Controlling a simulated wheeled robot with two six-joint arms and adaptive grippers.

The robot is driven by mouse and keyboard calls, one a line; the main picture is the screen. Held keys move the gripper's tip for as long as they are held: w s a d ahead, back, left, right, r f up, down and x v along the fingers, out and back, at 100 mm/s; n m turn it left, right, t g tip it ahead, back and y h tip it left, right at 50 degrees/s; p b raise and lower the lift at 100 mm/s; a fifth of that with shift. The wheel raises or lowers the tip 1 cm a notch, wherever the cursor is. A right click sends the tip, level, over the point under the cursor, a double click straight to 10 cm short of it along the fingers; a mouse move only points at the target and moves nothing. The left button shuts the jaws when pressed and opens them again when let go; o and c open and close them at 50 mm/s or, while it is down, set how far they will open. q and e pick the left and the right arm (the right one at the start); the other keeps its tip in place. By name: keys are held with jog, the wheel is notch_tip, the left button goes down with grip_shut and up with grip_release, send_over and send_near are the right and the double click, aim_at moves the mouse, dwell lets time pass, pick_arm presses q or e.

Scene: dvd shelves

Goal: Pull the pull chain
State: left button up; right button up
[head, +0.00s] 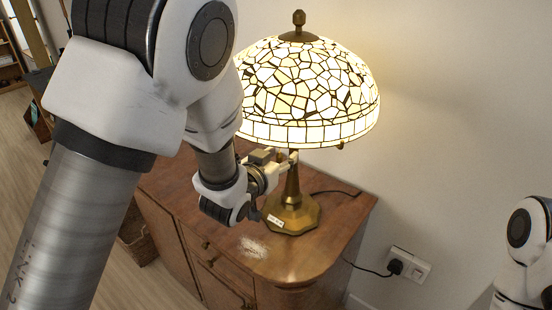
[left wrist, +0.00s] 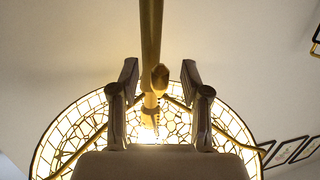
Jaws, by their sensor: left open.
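The lit table lamp has a stained-glass shade (head: 305,88) and a brass base (head: 291,214). My left gripper (head: 289,158) is just under the shade, by the lamp's stem. In the left wrist view, looking up into the shade (left wrist: 62,125), its two open fingers (left wrist: 158,95) stand either side of the brass stem (left wrist: 151,25). A small brass knob (left wrist: 160,77) shows between the fingers, perhaps the pull chain's end; I cannot tell whether they touch it. No chain shows clearly in the head view. My right gripper is out of view.
The lamp stands on a wooden cabinet (head: 325,232) against a pale wall. Its cord runs to a wall socket (head: 410,266) on the right. A wicker basket (head: 138,238) is on the floor left of the cabinet.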

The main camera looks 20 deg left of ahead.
pick_arm(q)
jog(key=shift+c, duration=0.4)
grip_shut()
jog(key=shift+f, duration=0.2)
jog(key=shift+f+b, duration=0.5)
jog(key=shift+b, duration=0.05)
jog(key=shift+o, duration=0.2)
grip_release()
jog(key=shift+r, duration=0.1)
